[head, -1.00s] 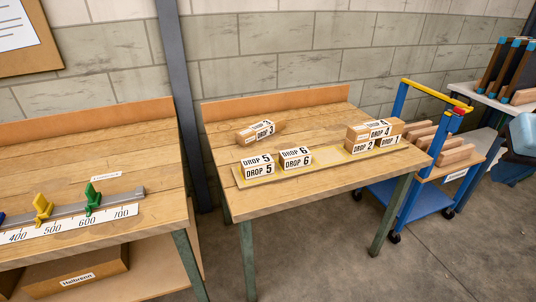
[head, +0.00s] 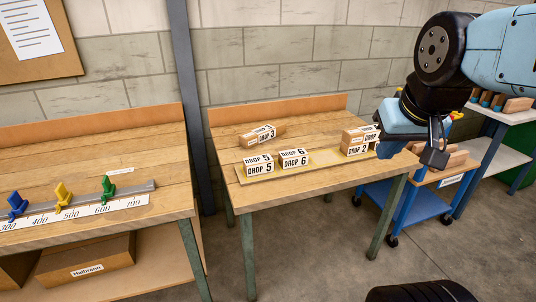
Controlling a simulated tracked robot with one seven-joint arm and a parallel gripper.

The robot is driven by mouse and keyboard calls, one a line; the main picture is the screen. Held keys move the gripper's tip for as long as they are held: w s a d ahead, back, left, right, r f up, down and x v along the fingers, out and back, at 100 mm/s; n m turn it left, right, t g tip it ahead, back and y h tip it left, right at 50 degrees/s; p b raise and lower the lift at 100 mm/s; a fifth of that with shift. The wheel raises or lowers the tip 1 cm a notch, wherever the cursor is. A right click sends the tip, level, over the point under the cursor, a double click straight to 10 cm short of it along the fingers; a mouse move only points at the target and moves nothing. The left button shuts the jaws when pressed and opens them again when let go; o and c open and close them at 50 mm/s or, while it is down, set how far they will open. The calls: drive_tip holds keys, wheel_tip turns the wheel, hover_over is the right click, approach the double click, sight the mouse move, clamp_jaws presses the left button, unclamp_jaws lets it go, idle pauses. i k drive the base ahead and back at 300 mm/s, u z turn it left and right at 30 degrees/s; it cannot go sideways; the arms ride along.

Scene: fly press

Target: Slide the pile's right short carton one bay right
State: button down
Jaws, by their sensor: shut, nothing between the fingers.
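The pile stands at the right end of the marked strip (head: 325,158) on the middle bench. A long carton labelled DROP 4 (head: 357,137) lies on top, and a short carton labelled DROP 2 (head: 356,150) is below it on the left. The pile's right short carton is hidden behind my gripper and wrist. My gripper (head: 436,157) is shut and empty.
Cartons DROP 5 (head: 259,165) and DROP 6 (head: 294,159) stand on the strip's left part; bare strip lies between DROP 6 and the pile. Carton DROP 3 (head: 263,135) lies behind. A blue trolley (head: 408,205) stands right of the bench.

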sight(294, 157)
drive_tip(key=u, duration=0.05)
drive_tip(key=i, duration=1)
drive_tip(key=z, duration=0.05)
